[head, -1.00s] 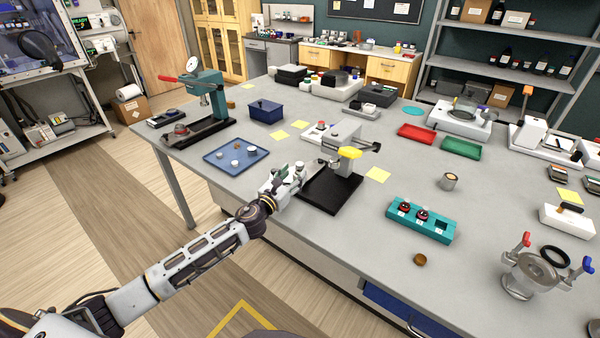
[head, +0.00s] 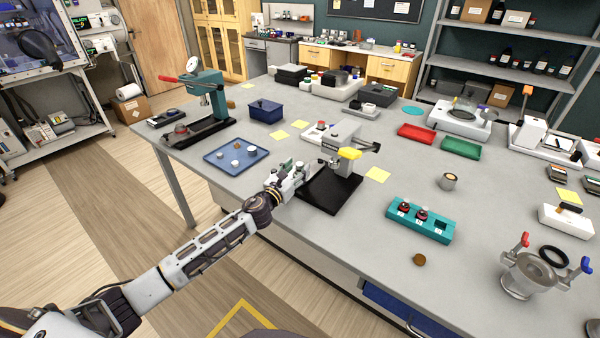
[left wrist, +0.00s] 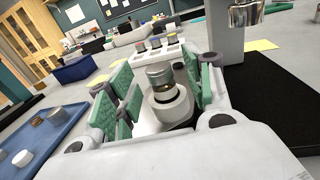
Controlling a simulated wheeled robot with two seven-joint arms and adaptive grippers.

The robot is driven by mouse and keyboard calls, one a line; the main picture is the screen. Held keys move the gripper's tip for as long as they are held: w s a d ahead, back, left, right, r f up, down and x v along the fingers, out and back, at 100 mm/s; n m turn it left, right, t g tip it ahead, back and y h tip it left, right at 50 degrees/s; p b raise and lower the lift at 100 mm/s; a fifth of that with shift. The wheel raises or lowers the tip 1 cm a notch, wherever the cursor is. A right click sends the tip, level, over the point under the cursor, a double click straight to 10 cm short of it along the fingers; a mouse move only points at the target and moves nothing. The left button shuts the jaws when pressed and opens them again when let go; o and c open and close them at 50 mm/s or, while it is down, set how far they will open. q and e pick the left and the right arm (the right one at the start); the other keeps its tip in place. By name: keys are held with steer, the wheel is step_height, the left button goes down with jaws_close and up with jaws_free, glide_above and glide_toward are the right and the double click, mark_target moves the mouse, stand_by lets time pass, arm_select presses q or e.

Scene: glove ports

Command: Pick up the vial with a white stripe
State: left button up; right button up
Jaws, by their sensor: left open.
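My left gripper (head: 292,169) is open at the near edge of the table, beside the black base of a press. In the left wrist view, its green-padded fingers (left wrist: 160,92) stand on both sides of a small vial (left wrist: 160,76) with a grey-green top. White shows around the vial's lower part, but I cannot tell whether that is a stripe. A white rack (left wrist: 150,50) with several capped vials stands behind it; the rack also shows in the head view (head: 318,134). My right gripper is not in view.
The press (head: 345,150) with its black base (head: 328,192) stands close on the right. A blue tray (head: 222,163) with small caps lies to the left. A teal block (head: 405,222) holds two dark vials farther right.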

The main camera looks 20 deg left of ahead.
arm_select(q)
steer(key=shift+x, duration=1.1)
steer(key=shift+w, duration=0.3)
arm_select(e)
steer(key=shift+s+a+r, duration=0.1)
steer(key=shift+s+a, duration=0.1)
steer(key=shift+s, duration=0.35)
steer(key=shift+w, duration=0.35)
arm_select(q)
steer(key=c, duration=1.1)
steer(key=shift+r, duration=0.15)
